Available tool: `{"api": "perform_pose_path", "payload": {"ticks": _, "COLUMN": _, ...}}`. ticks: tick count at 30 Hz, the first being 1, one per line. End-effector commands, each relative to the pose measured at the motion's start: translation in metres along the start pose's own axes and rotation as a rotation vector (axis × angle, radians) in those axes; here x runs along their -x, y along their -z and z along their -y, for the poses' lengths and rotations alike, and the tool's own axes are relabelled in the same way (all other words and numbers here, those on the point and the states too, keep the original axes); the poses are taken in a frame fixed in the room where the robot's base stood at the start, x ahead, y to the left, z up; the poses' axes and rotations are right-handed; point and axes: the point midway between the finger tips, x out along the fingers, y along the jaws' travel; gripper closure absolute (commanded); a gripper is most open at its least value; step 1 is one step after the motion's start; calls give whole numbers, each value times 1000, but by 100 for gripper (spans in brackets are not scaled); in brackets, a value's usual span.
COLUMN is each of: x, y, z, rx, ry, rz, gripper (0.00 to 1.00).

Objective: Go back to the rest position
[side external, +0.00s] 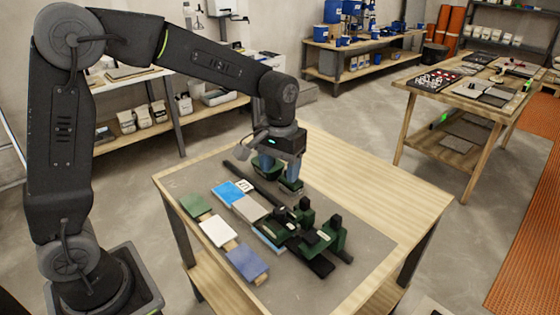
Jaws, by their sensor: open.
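My gripper (278,177) points down above the far part of the grey mat on the wooden table (365,175). Its jaws are open, and I see nothing held between them. Close below and to its left lie a blue tile (229,193) and a grey tile (250,208). A green and black fixture (311,234) with upright clamp-like parts stands in front of the gripper. A dark bar (237,171) lies left of the gripper, partly hidden.
A green tile (195,206), a white tile (217,231) and a dark blue tile (248,264) lie in a row on the mat's left side. The table's right side is bare. Shelves and other benches (468,90) stand well behind.

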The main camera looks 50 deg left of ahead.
Motion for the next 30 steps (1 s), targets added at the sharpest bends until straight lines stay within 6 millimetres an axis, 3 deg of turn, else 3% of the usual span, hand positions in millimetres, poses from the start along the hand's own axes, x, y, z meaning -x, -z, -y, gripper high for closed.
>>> {"api": "perform_pose_path", "payload": {"ticks": 4, "x": 12, "y": 0, "z": 0, "rx": 0, "ry": -1, "rz": -2, "gripper": 42}}
{"api": "perform_pose_path", "payload": {"ticks": 18, "x": 22, "y": -6, "z": 2, "rx": -8, "ry": -6, "rz": -19, "gripper": 42}}
{"api": "perform_pose_path", "payload": {"ticks": 23, "x": 50, "y": -37, "z": 14, "rx": -50, "ry": -28, "rz": -98, "gripper": 42}}
{"api": "perform_pose_path", "payload": {"ticks": 30, "x": 83, "y": -109, "z": 40, "rx": -150, "ry": -59, "rz": -271, "gripper": 42}}
